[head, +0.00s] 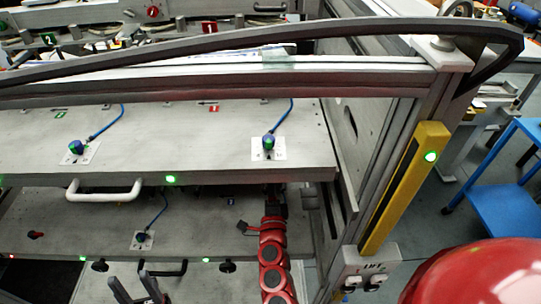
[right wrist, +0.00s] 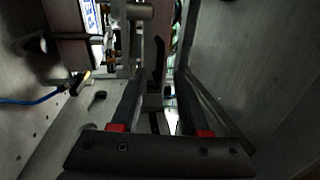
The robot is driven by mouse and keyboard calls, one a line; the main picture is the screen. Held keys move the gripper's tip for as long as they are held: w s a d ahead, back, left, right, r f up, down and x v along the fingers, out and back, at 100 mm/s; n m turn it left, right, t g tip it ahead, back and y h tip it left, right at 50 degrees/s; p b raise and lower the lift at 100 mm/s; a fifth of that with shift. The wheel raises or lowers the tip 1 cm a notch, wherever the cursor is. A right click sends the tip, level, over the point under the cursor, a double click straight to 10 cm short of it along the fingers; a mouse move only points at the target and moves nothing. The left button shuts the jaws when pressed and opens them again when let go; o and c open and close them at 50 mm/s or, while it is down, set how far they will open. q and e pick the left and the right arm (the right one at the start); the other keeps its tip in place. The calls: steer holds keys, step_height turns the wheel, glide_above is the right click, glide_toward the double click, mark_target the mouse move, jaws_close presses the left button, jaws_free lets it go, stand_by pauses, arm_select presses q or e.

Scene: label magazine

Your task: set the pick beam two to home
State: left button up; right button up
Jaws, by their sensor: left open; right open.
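No part can be clearly read as pick beam two. A green label with a 2 (head: 48,39) shows at the upper left, and a smaller green label (head: 60,114) lies on the upper grey shelf (head: 190,160). My left gripper (head: 131,278) is open and empty at the bottom edge, in front of the lower shelf (head: 90,215). My right arm reaches up to the upper shelf's front edge, where its gripper is mostly hidden. In the right wrist view my right gripper (right wrist: 158,100) is open, with a dark upright lever-like part (right wrist: 158,62) showing between and beyond its fingers.
Sensors with blue cables stand on the shelves, at the left (head: 76,147), right (head: 268,141) and below (head: 143,237). A white handle (head: 104,190) sticks out of the upper shelf. A yellow post (head: 405,185) borders the right side. A blue stool (head: 505,205) stands beyond.

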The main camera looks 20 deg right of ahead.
steer(key=p+x, duration=0.1)
steer(key=x, duration=0.5)
steer(key=shift+w+d+r, duration=0.1)
steer(key=shift+w, duration=0.25)
jaws_close()
stand_by(1.1)
